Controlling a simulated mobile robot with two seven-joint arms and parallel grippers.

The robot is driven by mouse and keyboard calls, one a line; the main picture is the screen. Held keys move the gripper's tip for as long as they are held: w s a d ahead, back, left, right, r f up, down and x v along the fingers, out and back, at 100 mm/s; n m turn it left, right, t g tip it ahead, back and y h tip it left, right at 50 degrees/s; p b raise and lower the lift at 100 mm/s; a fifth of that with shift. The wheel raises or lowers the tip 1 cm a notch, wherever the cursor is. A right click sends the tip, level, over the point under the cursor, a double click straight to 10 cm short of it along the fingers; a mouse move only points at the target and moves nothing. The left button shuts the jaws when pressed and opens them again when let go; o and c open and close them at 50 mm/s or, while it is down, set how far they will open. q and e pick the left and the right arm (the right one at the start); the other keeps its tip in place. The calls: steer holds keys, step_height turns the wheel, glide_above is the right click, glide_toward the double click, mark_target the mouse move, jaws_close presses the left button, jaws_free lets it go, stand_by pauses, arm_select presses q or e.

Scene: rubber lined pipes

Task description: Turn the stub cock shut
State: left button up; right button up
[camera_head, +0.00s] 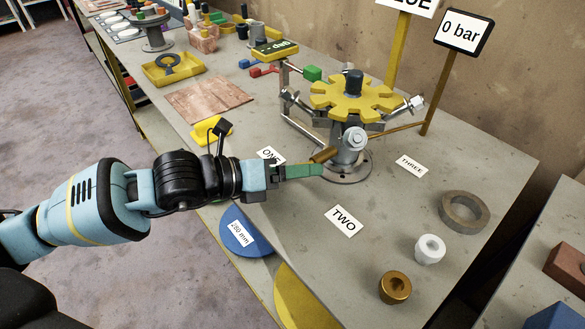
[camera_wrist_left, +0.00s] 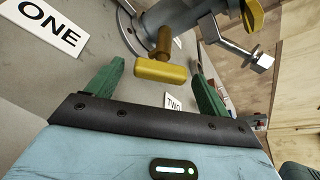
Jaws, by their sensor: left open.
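The stub cock (camera_head: 323,155) is a small brass fitting low on the side of the grey pipe stub (camera_head: 347,160). In the left wrist view its brass crossbar handle (camera_wrist_left: 160,72) sits on a short stem and lies crosswise, roughly along the line between my fingertips. My left gripper (camera_head: 320,170) reaches in from the left with green fingers. In the left wrist view the left gripper (camera_wrist_left: 157,80) is open, with one finger on either side of the handle and a visible gap to each. The handle appears just beyond or between the fingertips; the exact depth is unclear. My right gripper is not in view.
A yellow toothed wheel (camera_head: 355,97) with clamp bolts tops the stub. Labels ONE (camera_head: 270,155), TWO (camera_head: 343,221) and THREE (camera_head: 411,166) lie around it. A grey ring (camera_head: 464,212), white nut (camera_head: 430,249) and brass nut (camera_head: 395,287) stand to the right. A "0 bar" sign (camera_head: 460,33) stands behind.

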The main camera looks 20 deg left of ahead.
arm_select(q)
steer(key=c, duration=1)
steer(key=shift+d+m, duration=0.1)
steer(key=shift+m, duration=0.2)
steer(key=shift+r+m+y+p, duration=0.1)
steer(key=shift+m+y+p, duration=0.45)
steer(key=shift+m+y, duration=0.4)
steer(key=m+t+y, duration=0.1)
steer(key=m, duration=0.1)
steer(key=shift+s+d+m+y, duration=0.1)
steer(key=shift+m+y, duration=0.15)
steer(key=shift+m, duration=0.1)
